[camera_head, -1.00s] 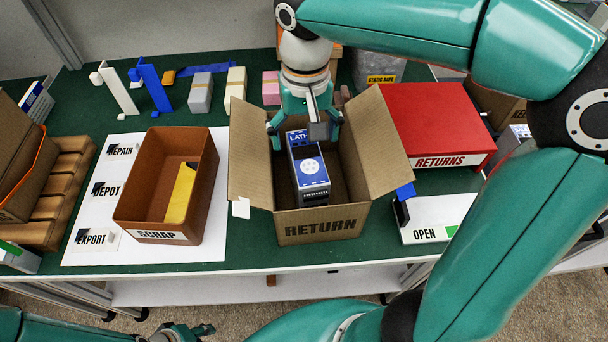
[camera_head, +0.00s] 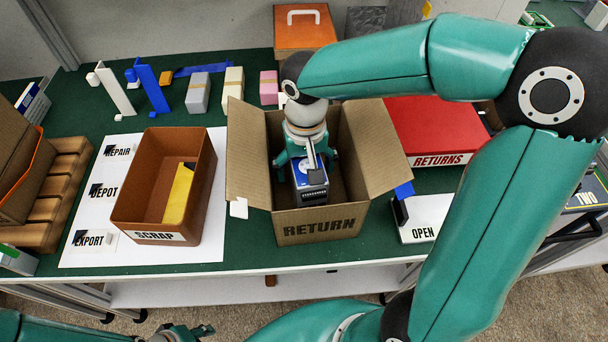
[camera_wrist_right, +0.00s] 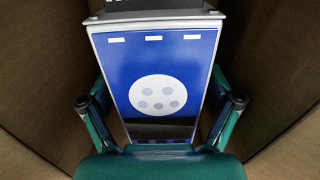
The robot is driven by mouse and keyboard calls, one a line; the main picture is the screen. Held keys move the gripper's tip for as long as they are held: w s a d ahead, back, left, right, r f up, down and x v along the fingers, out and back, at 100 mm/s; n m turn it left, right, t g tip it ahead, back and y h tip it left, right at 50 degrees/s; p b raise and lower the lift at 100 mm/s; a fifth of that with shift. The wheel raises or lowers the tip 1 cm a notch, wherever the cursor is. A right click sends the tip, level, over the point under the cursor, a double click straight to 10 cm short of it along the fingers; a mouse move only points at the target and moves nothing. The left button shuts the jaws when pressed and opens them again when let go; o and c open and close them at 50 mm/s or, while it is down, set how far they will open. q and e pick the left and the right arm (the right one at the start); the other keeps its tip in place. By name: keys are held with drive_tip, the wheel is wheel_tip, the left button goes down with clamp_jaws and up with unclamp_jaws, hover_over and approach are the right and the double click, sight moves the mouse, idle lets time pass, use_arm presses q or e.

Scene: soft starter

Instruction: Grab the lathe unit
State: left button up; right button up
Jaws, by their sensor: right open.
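The lathe unit (camera_head: 311,185), a blue and grey box with a white round patch on its face, stands inside the open cardboard RETURN box (camera_head: 320,228). In the right wrist view the lathe unit (camera_wrist_right: 157,80) fills the middle. My right gripper (camera_head: 306,165) is down in the RETURN box over the unit and hides its upper part. In the right wrist view the fingers of my right gripper (camera_wrist_right: 160,105) are open, one on each side of the unit. Whether they touch it I cannot tell. My left gripper (camera_head: 190,331) is low at the bottom edge, away from the table, its jaws unclear.
Cardboard flaps (camera_head: 249,155) stand out on both sides of the RETURN box. A brown SCRAP bin (camera_head: 130,213) holding a yellow piece stands to its left. A red RETURNS box (camera_head: 435,125) and a white OPEN panel (camera_head: 425,222) are at its right.

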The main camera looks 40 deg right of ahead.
drive_tip(key=shift+w+f+b, duration=0.1)
drive_tip(key=shift+f+b, duration=0.15)
drive_tip(key=shift+b, duration=0.05)
idle(0.4)
drive_tip(key=c, duration=1.6)
clamp_jaws()
drive_tip(key=shift+r, duration=0.2)
